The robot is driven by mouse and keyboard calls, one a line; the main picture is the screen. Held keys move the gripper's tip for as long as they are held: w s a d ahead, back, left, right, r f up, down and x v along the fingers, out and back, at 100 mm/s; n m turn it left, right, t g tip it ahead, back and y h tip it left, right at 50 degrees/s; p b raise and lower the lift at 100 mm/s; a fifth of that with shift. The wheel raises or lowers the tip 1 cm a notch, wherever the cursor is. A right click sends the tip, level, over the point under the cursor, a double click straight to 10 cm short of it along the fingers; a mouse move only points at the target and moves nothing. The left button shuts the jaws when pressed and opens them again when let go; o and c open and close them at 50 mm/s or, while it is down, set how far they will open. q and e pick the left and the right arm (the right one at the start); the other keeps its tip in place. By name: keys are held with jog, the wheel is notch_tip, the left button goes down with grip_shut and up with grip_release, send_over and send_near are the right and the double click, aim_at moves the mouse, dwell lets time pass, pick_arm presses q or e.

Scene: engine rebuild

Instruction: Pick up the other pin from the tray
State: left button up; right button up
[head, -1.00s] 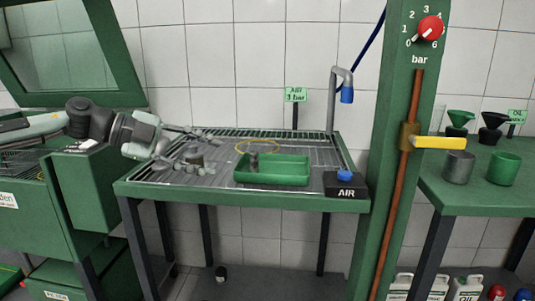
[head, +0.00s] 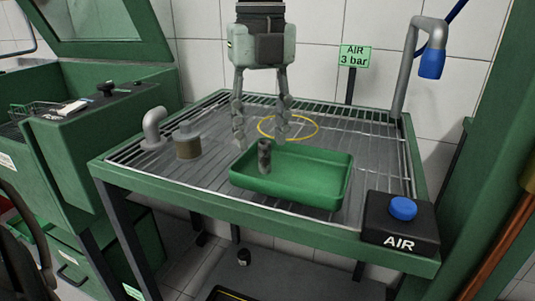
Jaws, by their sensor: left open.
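The green tray (head: 318,198) stands on the slatted bench top. A dark grey cylindrical pin (head: 264,154) stands upright at the tray's back left corner. My left gripper (head: 261,138) comes down from the top of the head view, fingers pointing down. It is open and empty, with its two fingers apart on either side of the pin. The fingertips look level with the pin's upper part or behind it; I cannot tell the exact depth. I see only one pin. My right gripper is out of view.
A grey-brown cylindrical part (head: 188,146) and a grey elbow pipe (head: 152,128) stand left of the tray. A yellow ring (head: 289,126) lies behind it. The AIR box with a blue button (head: 403,208) sits at front right, below a hanging blue nozzle (head: 431,64).

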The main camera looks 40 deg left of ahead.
aim_at(265, 142)
pick_arm(q)
jog(key=f, duration=0.4)
jog(key=shift+w+d+f, duration=0.1)
jog(key=shift+w+f, duration=0.15)
jog(key=shift+f, duration=0.05)
grip_shut()
